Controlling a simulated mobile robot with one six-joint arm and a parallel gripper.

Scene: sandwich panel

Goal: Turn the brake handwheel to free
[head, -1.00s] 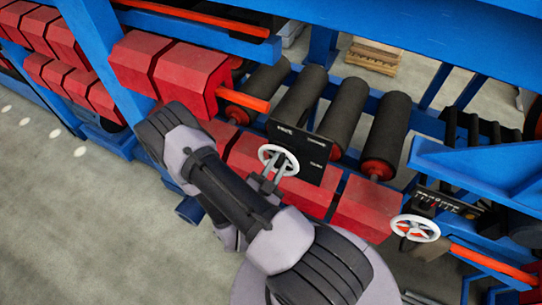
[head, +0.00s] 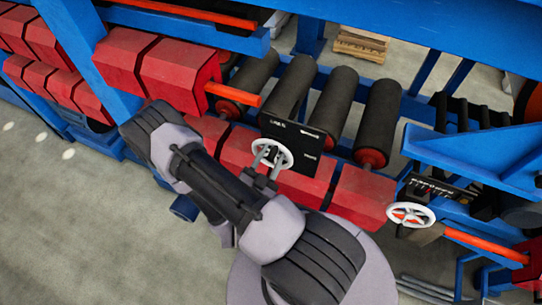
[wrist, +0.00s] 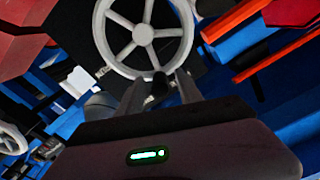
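A white spoked handwheel (head: 272,153) stands in front of a black panel (head: 312,147) with small white lettering that I cannot read surely. The wheel fills the top of the wrist view (wrist: 143,30), with a dark knob (wrist: 160,86) at its lower rim. My gripper (head: 263,164) is at the wheel's lower part. In the wrist view its two fingers (wrist: 162,92) are apart, one each side of the knob, with gaps visible; I cannot tell whether they touch the rim. A second white wheel with red parts (head: 410,214) stands at the right.
Red blocks (head: 362,198) line the machine's front below the panel. Dark rollers (head: 377,120) lie behind it. A blue frame (head: 480,150) and an orange bar (head: 485,246) are at the right. Grey floor (head: 75,220) is clear at the left.

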